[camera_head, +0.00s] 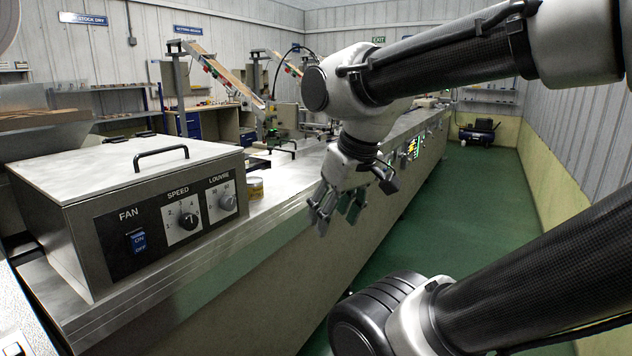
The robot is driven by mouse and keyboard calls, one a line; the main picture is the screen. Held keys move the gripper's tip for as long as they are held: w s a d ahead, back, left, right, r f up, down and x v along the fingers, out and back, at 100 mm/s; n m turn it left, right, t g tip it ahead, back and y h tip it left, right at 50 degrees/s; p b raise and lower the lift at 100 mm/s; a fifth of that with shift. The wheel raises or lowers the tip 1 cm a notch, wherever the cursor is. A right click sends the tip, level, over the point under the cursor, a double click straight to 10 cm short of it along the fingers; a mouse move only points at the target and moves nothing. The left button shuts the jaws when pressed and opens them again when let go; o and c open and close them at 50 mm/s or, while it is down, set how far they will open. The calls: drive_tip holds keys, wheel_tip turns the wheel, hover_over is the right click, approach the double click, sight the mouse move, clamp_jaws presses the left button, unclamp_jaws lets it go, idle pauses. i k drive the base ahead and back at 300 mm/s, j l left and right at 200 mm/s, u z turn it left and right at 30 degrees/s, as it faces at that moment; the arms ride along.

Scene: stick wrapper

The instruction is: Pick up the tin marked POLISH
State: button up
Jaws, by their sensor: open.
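A small yellowish tin (255,187) stands on the metal bench top (290,183), just behind the right end of the fan control box. The box hides part of it, and it is too small to read any marking. My gripper (336,208) is open and empty, pointing down at the bench's front edge. In the picture it is to the right of the tin and apart from it.
The fan control box (150,205), with knobs and a top handle, fills the near left of the bench. An inclined feeder (215,68) and other machinery stand farther back. The green floor aisle (470,205) is clear up to a compressor (480,132).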

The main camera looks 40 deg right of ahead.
sight(255, 184)
drive_tip(key=l+z, duration=0.25)
drive_tip(key=l, duration=0.2)
drive_tip(key=i+l+u, duration=0.4)
drive_tip(key=i+l, duration=0.55)
drive_tip(key=i, duration=0.15)
